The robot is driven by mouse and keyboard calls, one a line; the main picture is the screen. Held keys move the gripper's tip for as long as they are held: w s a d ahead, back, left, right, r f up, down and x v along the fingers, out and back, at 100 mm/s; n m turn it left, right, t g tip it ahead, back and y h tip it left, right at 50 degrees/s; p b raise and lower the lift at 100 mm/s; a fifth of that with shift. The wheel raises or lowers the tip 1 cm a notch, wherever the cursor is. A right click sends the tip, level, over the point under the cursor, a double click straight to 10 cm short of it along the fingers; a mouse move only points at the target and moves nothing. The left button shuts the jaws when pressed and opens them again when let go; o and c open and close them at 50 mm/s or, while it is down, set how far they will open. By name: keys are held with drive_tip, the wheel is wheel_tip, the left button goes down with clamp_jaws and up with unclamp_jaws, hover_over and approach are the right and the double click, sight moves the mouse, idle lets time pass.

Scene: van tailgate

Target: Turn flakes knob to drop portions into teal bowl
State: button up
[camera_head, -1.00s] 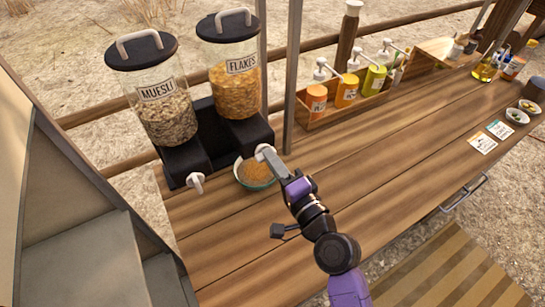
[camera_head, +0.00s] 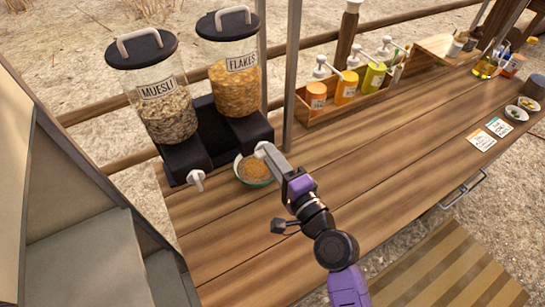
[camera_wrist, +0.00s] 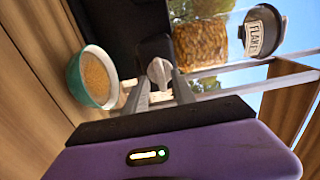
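The flakes dispenser (camera_head: 235,88), a clear cylinder with a black lid, stands at the back left. It also shows in the wrist view (camera_wrist: 200,45). Its pale knob (camera_wrist: 158,72) sits between the two fingers of my gripper (camera_wrist: 163,88) in the wrist view, with the fingers close on both sides. In the head view my gripper (camera_head: 264,152) covers the knob. The teal bowl (camera_wrist: 73,75) stands below the flakes outlet and holds orange-brown flakes. It also shows in the head view (camera_head: 262,184), partly hidden by my gripper.
The muesli dispenser (camera_head: 163,105) stands left of the flakes one, with its own white knob (camera_head: 196,179). A wooden caddy (camera_head: 330,115) of pump bottles stands behind. Cards (camera_head: 482,139) and small bowls (camera_head: 516,113) lie at the right. The middle of the wooden counter (camera_head: 380,150) is clear.

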idle(0.3)
drive_tip(key=b+v, duration=0.2)
drive_tip(key=v, duration=0.5)
drive_tip(key=shift+s+d, duration=0.2)
drive_tip(key=shift+s, duration=0.1)
idle(0.5)
